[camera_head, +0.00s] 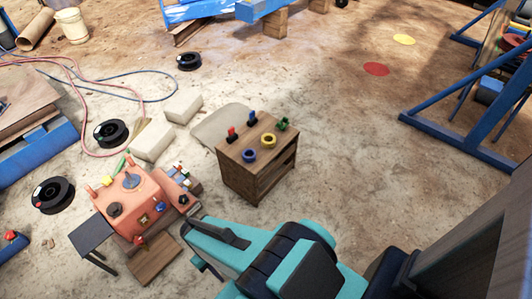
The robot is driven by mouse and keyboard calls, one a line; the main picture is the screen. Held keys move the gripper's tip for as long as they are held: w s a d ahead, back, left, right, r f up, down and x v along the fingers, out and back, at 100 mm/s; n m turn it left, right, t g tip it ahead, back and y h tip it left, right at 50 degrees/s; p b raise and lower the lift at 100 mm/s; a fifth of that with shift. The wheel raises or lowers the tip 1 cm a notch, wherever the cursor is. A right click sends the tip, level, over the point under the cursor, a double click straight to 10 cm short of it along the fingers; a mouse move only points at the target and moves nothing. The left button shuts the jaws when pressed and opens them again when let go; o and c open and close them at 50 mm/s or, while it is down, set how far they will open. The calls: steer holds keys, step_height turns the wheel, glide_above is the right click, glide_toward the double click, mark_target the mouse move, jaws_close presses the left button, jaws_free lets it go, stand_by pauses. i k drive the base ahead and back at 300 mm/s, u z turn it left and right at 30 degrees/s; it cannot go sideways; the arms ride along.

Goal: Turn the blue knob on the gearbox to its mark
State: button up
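The gearbox (130,198) is a salmon-orange box at the lower left, with several small fittings on it. A small blue spot (162,208) on its right front side looks like the blue knob, but it is too small to tell its angle, and I cannot make out a mark. A dark knob (115,209) is on its left side, and a grey-blue round part (131,182) is on top. My teal and black arm reaches in from the bottom, its end to the right of the gearbox and apart from it in the picture. My gripper's fingers are not clearly visible.
A wooden cabinet (247,171) with coloured fittings on top stands right of the gearbox. A dark side table (92,234) is at the gearbox's left. Black spools (53,194), pale blocks (152,141) and hoses lie behind. A blue steel frame (455,146) is at right.

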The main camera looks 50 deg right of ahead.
mark_target(161, 207)
steer(key=u, duration=0.1)
steer(key=k, duration=0.2)
steer(key=z, duration=0.35)
steer(key=i, duration=0.35)
steer(key=z, duration=4.5)
steer(key=i, duration=0.1)
steer(key=u, duration=3.4)
steer(key=i, duration=0.6)
steer(key=z, duration=0.1)
